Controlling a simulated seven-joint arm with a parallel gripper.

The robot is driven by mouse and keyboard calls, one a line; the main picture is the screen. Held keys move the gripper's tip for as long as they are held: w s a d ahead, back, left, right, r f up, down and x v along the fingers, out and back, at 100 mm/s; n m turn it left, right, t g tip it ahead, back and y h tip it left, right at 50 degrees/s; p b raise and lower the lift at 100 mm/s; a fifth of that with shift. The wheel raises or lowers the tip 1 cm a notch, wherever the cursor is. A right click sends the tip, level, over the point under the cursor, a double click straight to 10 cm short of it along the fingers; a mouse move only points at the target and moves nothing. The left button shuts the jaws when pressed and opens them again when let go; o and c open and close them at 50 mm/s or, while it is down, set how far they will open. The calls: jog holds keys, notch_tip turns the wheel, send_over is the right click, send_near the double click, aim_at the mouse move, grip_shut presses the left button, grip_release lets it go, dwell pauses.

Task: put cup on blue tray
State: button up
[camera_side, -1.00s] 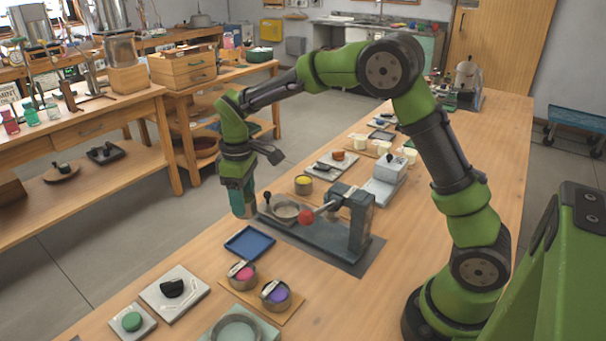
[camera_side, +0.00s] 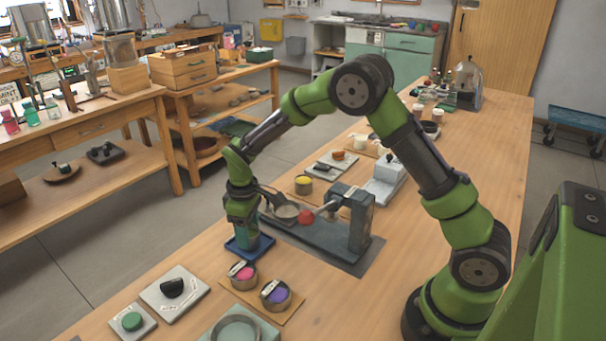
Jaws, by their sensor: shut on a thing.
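My gripper (camera_side: 243,212) points down and is shut on the cup (camera_side: 247,238), a small teal vessel. The fingers and wrist cover the cup's upper part. The cup is upright at the blue tray (camera_side: 265,248), a flat square tray with a low rim. The cup's lower end overlaps the tray in the side view. I cannot tell whether its base touches the tray or hovers just above it.
In front are a wooden board with two small pots (camera_side: 275,295) and a white plate (camera_side: 174,290). Wooden table lies bare left of the tray.

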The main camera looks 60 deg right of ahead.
jog(key=shift+f, duration=0.1)
jog(key=o, duration=1.2)
jog(key=s+r+m+t, duration=0.1)
jog(key=s+r, duration=0.2)
jog(key=r, duration=0.7)
jog(key=s+r+m+t, duration=0.1)
jog(key=s+r, duration=0.2)
jog(key=r, duration=0.6)
jog(key=s+r+m+t, duration=0.1)
jog(key=s+m, duration=0.1)
jog(key=s, duration=0.3)
jog(key=s+r+m+t+y, duration=0.1)
jog(key=s+m+t, duration=0.1)
jog(key=s, duration=0.4)
jog(key=s+r+m+t+y, duration=0.1)
jog(key=s+m+t, duration=0.1)
jog(key=s, duration=0.4)
jog(key=shift+d+r, duration=0.1)
jog(key=shift+r, duration=0.05)
